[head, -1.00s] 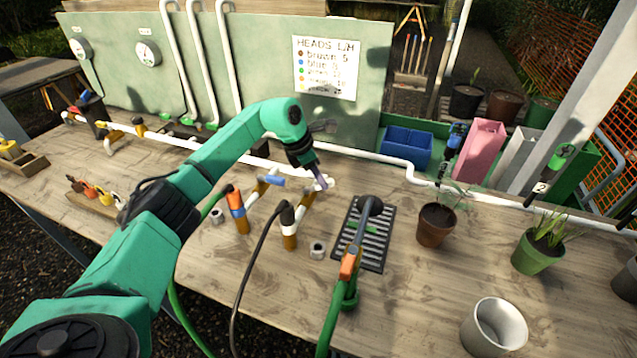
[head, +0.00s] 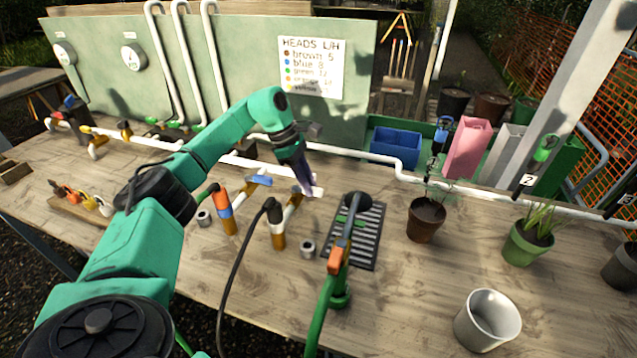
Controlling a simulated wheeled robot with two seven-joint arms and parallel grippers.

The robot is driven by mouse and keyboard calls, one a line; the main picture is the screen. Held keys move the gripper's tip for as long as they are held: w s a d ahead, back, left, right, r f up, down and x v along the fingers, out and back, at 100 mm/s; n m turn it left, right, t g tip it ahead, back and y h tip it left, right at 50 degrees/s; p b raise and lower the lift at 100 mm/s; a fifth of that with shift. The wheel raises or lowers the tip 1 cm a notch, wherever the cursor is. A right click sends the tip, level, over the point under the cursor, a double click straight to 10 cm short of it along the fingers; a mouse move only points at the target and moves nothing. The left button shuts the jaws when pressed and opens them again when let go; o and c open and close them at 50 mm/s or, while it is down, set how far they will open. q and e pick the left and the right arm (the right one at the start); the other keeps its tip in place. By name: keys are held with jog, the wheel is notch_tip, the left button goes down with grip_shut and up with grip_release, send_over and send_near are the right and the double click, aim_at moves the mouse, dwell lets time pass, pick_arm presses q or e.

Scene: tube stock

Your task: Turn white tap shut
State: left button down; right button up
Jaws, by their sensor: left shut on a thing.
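The white tap's handle (head: 318,190) shows at the top of a brass tap on the pipe, at the middle of the workbench. My left gripper (head: 306,191) comes down on it from above and is shut on the handle. The fingers hide part of the handle, so its exact angle is hard to tell. The tap's brass body (head: 291,207) runs down to an upright outlet with a black hose fitting (head: 272,211). My right gripper is not in view.
A blue-handled tap (head: 259,181) with an orange hose fitting (head: 221,207) stands just left. A drain grate (head: 369,245) with a green hose wand lies to the right. A plant pot (head: 426,222) and a pale empty pot (head: 487,322) stand farther right.

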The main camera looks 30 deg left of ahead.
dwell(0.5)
pick_arm(q)
jog(key=c, duration=0.8)
grip_release()
jog(key=shift+o, duration=0.2)
jog(key=shift+a+r, duration=0.15)
jog(key=shift+r, duration=0.2)
jog(key=v, duration=1.4)
